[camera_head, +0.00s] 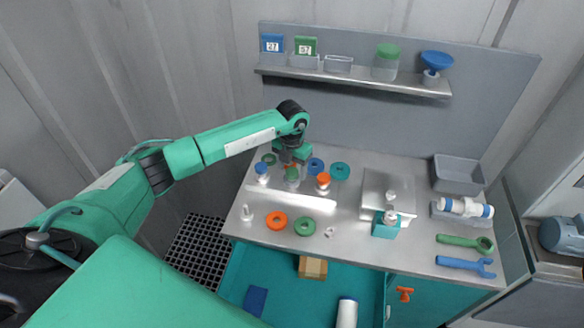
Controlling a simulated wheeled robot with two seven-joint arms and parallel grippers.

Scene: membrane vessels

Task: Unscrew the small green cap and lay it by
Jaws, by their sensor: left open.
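The small green cap (292,173) sits on a clear vessel in the middle of a short row near the back left of the bench. A blue-capped vessel (262,170) stands to its left and an orange-capped vessel (323,180) to its right. My left gripper (291,162) points down just above the green cap, with open jaws. I cannot tell whether the fingers touch the cap, as the wrist partly hides the area. My right gripper is not in view.
Orange (277,220) and green (304,226) rings lie in front; blue (315,164) and teal (340,171) rings lie behind. A teal block (385,227), grey bin (458,172) and green wrench (466,242) are to the right. A shelf (350,78) hangs above.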

